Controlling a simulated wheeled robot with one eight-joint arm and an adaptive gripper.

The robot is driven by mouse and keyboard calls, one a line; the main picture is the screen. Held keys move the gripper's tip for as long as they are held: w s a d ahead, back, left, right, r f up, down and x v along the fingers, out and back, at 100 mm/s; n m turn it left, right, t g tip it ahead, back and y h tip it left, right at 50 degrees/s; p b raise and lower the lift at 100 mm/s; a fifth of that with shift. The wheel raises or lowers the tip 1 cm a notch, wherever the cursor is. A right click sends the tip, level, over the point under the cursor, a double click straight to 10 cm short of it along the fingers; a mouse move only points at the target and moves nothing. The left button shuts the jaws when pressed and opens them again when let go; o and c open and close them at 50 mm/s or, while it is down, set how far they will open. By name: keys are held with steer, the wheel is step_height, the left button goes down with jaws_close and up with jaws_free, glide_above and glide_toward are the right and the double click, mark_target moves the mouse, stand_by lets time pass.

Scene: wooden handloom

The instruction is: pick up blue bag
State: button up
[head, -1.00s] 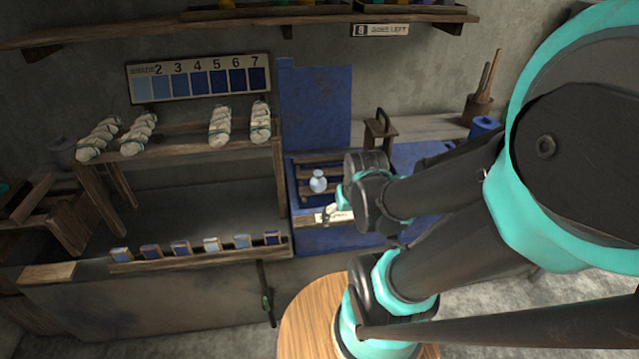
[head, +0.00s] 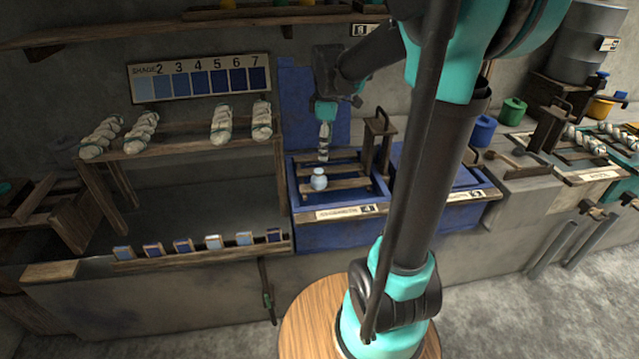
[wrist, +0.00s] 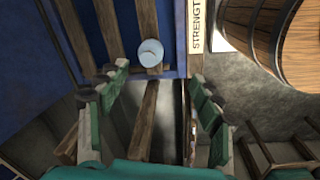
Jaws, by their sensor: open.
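The blue bag (head: 319,179) is a small, pale blue, round pouch with a narrow neck. It sits on the wooden slats over the left blue vat (head: 345,239), near the vat's front. In the wrist view the bag (wrist: 150,53) lies at top centre, beyond the fingertips. My gripper (head: 323,157) points down above the slats, behind and a little above the bag in the head view. In the wrist view my gripper (wrist: 158,78) has its fingers spread wide, with nothing between them. The bag and the fingers look apart.
Another blue vat (head: 455,213) is further right. A rack with several pale skeins (head: 220,122) and a row of small blue cards (head: 182,247) are to the left. A wooden barrel (wrist: 265,35) shows in the wrist view.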

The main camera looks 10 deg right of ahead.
mark_target(319, 171)
steer(key=w+r+n, duration=0.3)
steer(key=w+n, duration=0.1)
steer(key=shift+g, duration=0.4)
steer(key=f, duration=0.8)
steer(key=a+f, duration=0.1)
steer(key=f, duration=0.3)
steer(key=shift+s+f, duration=0.15)
steer(key=shift+s, duration=0.05)
steer(key=shift+s+a+f, duration=0.15)
steer(key=shift+f, duration=2.5)
steer(key=c, duration=1.4)
steer(key=shift+r, duration=0.15)
